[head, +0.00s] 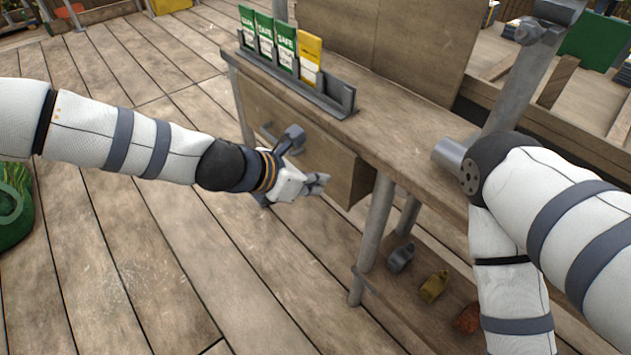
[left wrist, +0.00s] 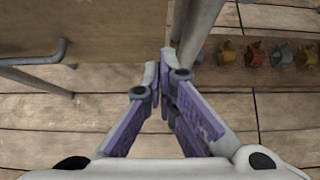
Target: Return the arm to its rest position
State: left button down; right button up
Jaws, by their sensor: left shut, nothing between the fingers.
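My left arm reaches in from the left in the head view. Its gripper (head: 318,183) is shut and empty, in front of the drawer (head: 300,135) under the workbench. In the left wrist view the fingers (left wrist: 166,75) come together with nothing between them. The drawer's bar handle (left wrist: 35,60) is to the left of the fingers there, apart from them. My right arm is at the right of the head view, bent downward over the bench; its gripper is out of the frame.
The wooden bench (head: 405,130) carries a grey rack (head: 335,97) with green cards (head: 265,33) and a yellow card (head: 309,55). Its lower shelf (head: 385,300) holds a grey clamp-like piece (head: 401,257), a yellow one (head: 433,286) and a rust-brown one (head: 467,318).

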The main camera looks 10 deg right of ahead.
pick_arm(q)
jog(key=p+v, duration=0.1)
jog(key=v, duration=0.6)
jog(key=s+a+f+m+g+y, duration=0.1)
jog(key=s+a+f+m, duration=0.1)
jog(key=s+f+m, duration=0.3)
jog(key=s+a+f+m+g+y+p, duration=0.1)
jog(key=s+a+f+g, duration=0.1)
jog(key=s+a+f, duration=0.3)
jog(key=s+f+m+g+y, duration=0.1)
jog(key=s+f+m, duration=0.2)
jog(key=s, duration=0.4)
jog(key=s+a+m+g+y, duration=0.1)
jog(key=s+a+m, duration=0.4)
jog(key=s, duration=0.3)
jog(key=s+a+f+m+g+y+p, duration=0.1)
jog(key=s+a+m+y, duration=0.1)
jog(key=s+a+m, duration=0.3)
jog(key=s+a+f+m+g+y+p, duration=0.1)
jog(key=s+a+m, duration=0.4)
jog(key=s, duration=0.6)
jog(key=shift+s+a+g+y, duration=0.25)
jog(key=shift+a+g+y, duration=0.05)
jog(key=shift+a+y, duration=0.1)
pick_arm(e)
jog(key=w+r+t, duration=0.2)
jog(key=w+r, duration=0.3)
jog(key=shift+w+d, duration=0.15)
jog(key=shift+w, duration=0.2)
jog(key=shift+r, duration=0.1)
